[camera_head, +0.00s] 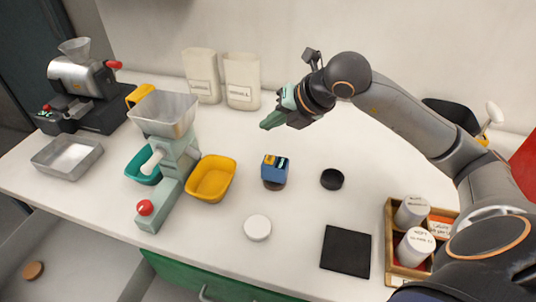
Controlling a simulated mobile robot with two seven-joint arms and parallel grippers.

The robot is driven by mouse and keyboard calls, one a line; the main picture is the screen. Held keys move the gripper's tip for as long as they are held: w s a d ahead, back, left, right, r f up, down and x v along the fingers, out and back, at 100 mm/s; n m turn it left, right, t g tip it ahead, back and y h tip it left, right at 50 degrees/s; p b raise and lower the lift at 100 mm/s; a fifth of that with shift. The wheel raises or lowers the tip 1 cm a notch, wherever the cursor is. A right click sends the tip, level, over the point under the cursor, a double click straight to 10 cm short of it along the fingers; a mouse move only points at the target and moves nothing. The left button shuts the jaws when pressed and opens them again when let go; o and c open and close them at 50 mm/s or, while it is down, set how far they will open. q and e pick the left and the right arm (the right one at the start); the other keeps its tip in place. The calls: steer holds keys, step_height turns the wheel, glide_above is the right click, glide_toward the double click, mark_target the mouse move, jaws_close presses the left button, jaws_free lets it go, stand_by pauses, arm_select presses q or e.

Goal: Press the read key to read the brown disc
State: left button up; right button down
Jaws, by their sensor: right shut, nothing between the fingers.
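A small blue device (274,166) with a dark and yellow top stands in the middle of the white table. A dark brown disc (274,186) shows at its foot, mostly hidden under it. The read key is too small to tell apart on the device. My right gripper (268,123) comes in from the right and is shut and empty, with teal fingers. It is above and behind the device in the picture, apart from it. My left gripper is out of view.
A black disc (332,179), a white disc (257,228) and a black mat (346,251) lie nearby. A yellow bowl (211,180) and green hopper machine (165,180) stand left. A wooden crate (393,235) with white jars is right. A brown round piece (32,271) lies lower left.

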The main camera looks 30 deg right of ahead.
mark_target(273, 161)
steer(key=shift+d+r+t, duration=0.4)
steer(key=shift+r, duration=0.15)
steer(key=shift+f, duration=0.15)
step_height(273, 161, down, 8)
steer(key=b, duration=0.6)
steer(key=shift+f+b, duration=0.2)
steer(key=shift+b, duration=0.25)
steer(key=shift+f, duration=0.1)
stand_by(0.8)
